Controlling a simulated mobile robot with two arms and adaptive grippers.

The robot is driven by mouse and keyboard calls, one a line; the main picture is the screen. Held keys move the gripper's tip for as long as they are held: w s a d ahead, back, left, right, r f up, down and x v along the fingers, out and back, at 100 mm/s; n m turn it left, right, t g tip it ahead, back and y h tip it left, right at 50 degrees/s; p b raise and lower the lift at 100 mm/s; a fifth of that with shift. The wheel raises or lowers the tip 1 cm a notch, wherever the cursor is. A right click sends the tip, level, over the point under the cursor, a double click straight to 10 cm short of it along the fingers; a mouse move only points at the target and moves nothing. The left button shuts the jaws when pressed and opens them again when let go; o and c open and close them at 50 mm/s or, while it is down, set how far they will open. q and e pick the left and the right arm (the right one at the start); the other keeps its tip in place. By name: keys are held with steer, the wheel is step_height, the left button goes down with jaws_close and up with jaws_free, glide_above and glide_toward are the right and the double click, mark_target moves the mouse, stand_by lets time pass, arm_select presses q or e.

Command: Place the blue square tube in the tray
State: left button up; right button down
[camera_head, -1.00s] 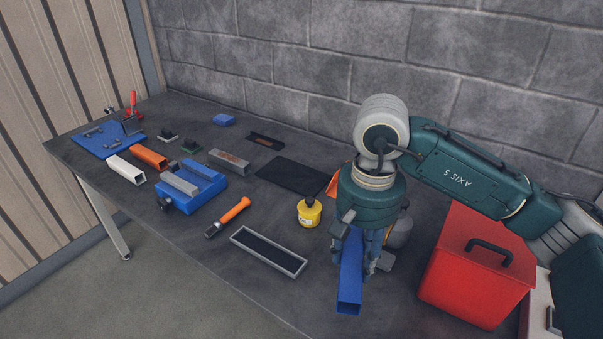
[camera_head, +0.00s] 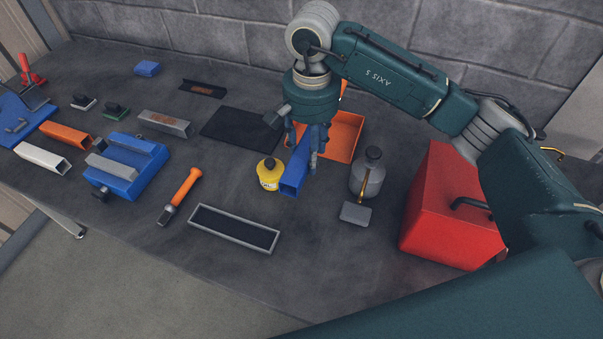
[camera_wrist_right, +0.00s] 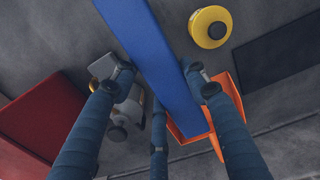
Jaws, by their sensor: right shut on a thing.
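The blue square tube (camera_head: 293,178) is in the fingers of my right gripper (camera_head: 305,145), held lengthwise above the table, with its open end toward the front. The tube's height over the tray is hard to tell. My left gripper is not in view.
A yellow bottle (camera_head: 268,174) stands close left of the tube. A grey bottle (camera_head: 368,172) and a red box (camera_head: 445,215) stand to the right. A narrow grey-rimmed holder (camera_head: 233,228) lies in front. A black mat (camera_head: 240,132) lies left of the tray.

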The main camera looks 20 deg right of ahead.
steer(key=p, duration=0.2)
glide_above(308, 192)
step_height(308, 192, down, 7)
steer(key=shift+f, duration=0.65)
step_height(308, 192, down, 3)
steer(key=shift+s+f+p, duration=0.1)
steer(key=shift+p, duration=0.35)
steer(key=shift+f, duration=0.45)
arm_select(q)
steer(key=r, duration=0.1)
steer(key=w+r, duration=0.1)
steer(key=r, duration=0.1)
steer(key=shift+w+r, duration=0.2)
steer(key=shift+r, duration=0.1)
arm_select(e)
steer(key=shift+f, duration=0.1)
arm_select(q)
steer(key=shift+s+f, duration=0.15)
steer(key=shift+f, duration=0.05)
arm_select(e)
steer(key=c, duration=0.9)
jaws_free()
steer(key=shift+c, duration=0.2)
